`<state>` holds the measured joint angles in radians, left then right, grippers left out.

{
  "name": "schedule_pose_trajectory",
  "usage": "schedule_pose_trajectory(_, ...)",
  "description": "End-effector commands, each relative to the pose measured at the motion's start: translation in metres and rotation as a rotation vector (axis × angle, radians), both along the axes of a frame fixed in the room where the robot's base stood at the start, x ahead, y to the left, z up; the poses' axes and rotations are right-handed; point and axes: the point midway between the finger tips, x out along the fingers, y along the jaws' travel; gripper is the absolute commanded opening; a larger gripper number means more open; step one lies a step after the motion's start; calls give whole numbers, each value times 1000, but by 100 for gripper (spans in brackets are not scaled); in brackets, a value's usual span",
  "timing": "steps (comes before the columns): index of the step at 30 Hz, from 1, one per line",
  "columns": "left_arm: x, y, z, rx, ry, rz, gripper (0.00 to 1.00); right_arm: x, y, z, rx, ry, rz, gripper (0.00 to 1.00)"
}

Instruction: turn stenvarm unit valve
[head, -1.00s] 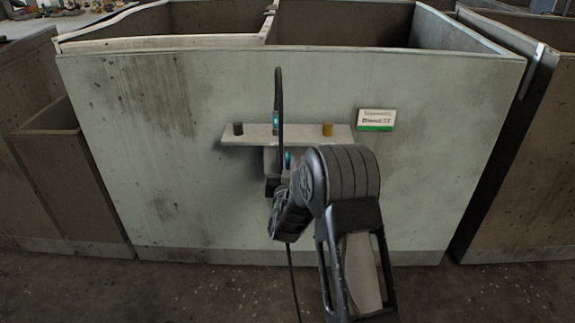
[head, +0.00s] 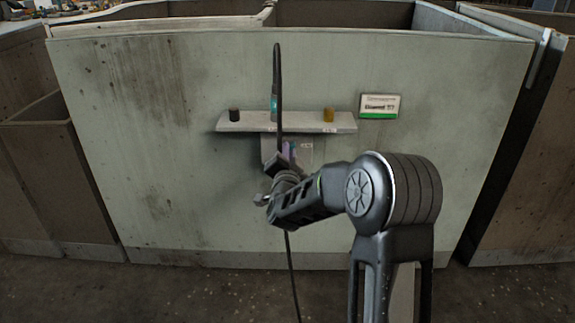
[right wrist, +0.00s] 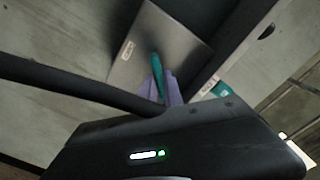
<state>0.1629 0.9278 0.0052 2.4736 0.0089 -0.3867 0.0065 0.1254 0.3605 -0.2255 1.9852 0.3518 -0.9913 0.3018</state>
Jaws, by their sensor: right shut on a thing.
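A grey box unit (head: 305,152) with small labels hangs on the pale panel, under a shelf. A teal valve handle (right wrist: 157,72) stands out from its face in the right wrist view. My right gripper (head: 288,154) is at the front of the box, its lilac fingers (right wrist: 162,90) shut on the teal handle. The gripper body and a black cable hide part of the handle, and its exact angle is hard to tell. My left gripper is not in view.
The shelf (head: 250,122) holds a dark jar (head: 235,115), a teal bottle (head: 274,106) and a yellow jar (head: 328,115). A white and green sign (head: 380,106) is right of it. The black cable (head: 278,80) runs up in front. Open-topped bins stand on both sides.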

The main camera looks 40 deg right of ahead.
Motion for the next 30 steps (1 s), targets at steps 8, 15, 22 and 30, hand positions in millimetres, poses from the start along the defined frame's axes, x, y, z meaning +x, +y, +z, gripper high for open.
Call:
schedule_pose_trajectory(8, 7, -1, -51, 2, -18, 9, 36, -1, -1, -9, 208, -159, -1, 0)
schedule_pose_trajectory(15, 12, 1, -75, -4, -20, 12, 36, -1, -2, -9, 389, -296, 0, 0)
schedule_pose_trajectory(22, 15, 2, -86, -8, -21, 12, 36, -2, -2, -8, 534, -402, -1, 0)
schedule_pose_trajectory(30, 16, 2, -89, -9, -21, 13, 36, -2, -2, -7, 634, -478, -1, 0)
